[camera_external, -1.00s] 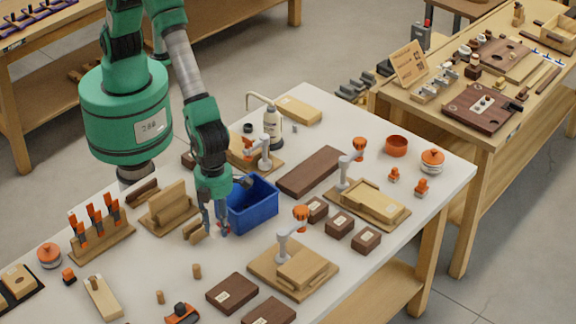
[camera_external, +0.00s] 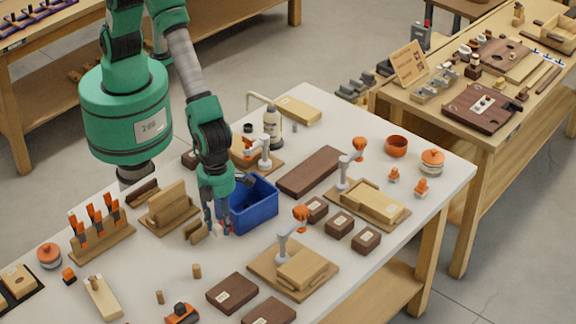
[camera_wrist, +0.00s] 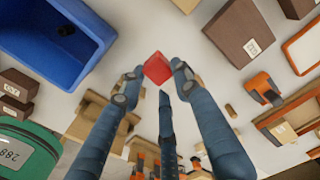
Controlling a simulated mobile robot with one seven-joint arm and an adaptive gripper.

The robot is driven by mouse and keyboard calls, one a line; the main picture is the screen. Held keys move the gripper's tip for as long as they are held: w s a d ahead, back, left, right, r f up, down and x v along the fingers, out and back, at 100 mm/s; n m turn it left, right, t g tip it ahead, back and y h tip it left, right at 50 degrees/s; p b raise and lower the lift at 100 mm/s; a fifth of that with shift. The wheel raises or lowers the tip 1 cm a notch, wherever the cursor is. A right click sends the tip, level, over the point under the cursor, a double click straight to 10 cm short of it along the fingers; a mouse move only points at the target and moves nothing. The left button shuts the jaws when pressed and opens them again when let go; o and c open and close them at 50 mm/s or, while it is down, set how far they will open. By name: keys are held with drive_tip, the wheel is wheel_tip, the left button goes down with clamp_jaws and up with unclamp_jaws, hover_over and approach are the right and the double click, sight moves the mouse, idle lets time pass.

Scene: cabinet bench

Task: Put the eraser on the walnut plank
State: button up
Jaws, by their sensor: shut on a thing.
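The red eraser (camera_wrist: 157,68) shows as a small red block between my fingertips in the wrist view. My gripper (camera_wrist: 155,78) is shut on it; in the outside view my gripper (camera_external: 219,230) is low over the white table, just in front of the blue bin, and its fingers mostly hide the eraser. I cannot tell whether the eraser touches the table. The walnut plank (camera_external: 311,171) is a long dark board lying flat to the right of the blue bin, with its top bare. It is not seen in the wrist view.
The blue bin (camera_external: 254,211) stands between my gripper and the plank. A clamp stand (camera_external: 352,170) is close to the plank's right end, and a dispenser bottle (camera_external: 272,128) is behind it. Small dark blocks (camera_external: 339,226) and a wooden fixture (camera_external: 293,270) are to the right.

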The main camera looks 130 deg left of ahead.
drive_tip(key=a+r+p, duration=0.2)
drive_tip(key=a+p, duration=0.2)
drive_tip(key=a, duration=1.8)
drive_tip(key=r+n+p, duration=0.1)
drive_tip(key=n+p, duration=0.1)
drive_tip(key=p, duration=0.1)
hover_over(311, 167)
drive_tip(key=shift+r, duration=0.1)
drive_tip(key=shift+f, duration=3.15)
drive_tip(key=shift+f, duration=1.85)
drive_tip(key=shift+f+b, duration=0.15)
drive_tip(key=shift+b, duration=0.2)
